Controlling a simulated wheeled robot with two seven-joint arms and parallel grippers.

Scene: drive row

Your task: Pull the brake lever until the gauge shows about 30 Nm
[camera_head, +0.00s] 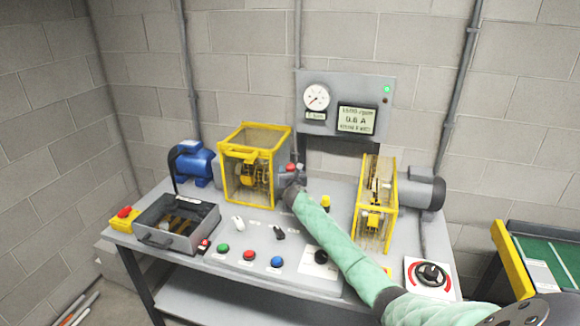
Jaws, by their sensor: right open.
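The round white gauge (317,97) is on the grey panel at the back of the bench; its needle and scale are too small to read. My right arm, in a pale green sleeve, comes in from the lower right and reaches across the bench. My right gripper (291,178) is open at the right side of the left yellow cage, close to a small red part (290,167). The gripper hides much of what is there, and I cannot tell whether the red part is the brake lever or whether they touch. My left gripper is out of view.
A yellow-framed cage (249,142) and a blue motor (194,163) stand left of the gripper. Another yellow guard (362,190) stands right. A display (357,119) shows 0.6 A.

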